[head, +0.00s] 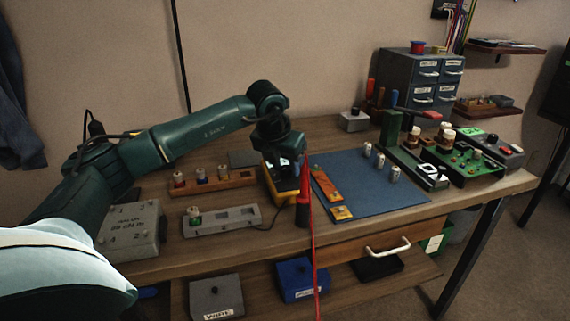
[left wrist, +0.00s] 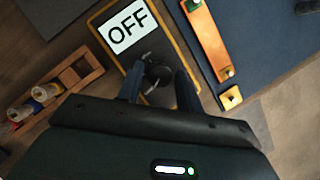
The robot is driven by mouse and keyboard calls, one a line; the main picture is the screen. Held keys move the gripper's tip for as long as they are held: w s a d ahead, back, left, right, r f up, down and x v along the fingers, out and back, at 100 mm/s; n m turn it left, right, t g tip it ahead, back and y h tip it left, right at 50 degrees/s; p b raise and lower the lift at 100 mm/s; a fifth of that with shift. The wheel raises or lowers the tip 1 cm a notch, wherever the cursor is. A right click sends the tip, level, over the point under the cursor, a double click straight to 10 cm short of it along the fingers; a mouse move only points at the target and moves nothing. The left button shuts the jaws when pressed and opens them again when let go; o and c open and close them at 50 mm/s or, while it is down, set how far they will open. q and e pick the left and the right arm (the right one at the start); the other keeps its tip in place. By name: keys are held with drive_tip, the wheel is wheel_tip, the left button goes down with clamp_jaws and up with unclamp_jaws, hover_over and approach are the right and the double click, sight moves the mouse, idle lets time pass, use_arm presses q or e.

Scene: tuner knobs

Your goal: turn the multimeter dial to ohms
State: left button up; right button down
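The multimeter (head: 284,197) is a yellow-edged dark box on the table, mostly hidden under my left gripper in the head view. In the left wrist view the multimeter (left wrist: 106,16) shows a white display (left wrist: 127,25) reading OFF. Its dark round dial (left wrist: 158,72) sits below the display. My left gripper (left wrist: 159,88) points down at the dial, with its two fingers apart on either side of it. I see gaps between the fingers and the dial; any contact lower down is hidden. My right gripper is in neither view.
A blue mat (head: 400,192) lies right of the multimeter, with an orange strip (head: 326,185) near its left edge. A red cable (head: 311,240) hangs over the front edge. A wooden rack (head: 235,180) and a grey panel (head: 235,219) lie left. A grey drawer cabinet (head: 398,74) stands behind.

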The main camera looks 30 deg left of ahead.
use_arm(q)
drive_tip(key=c, duration=0.6)
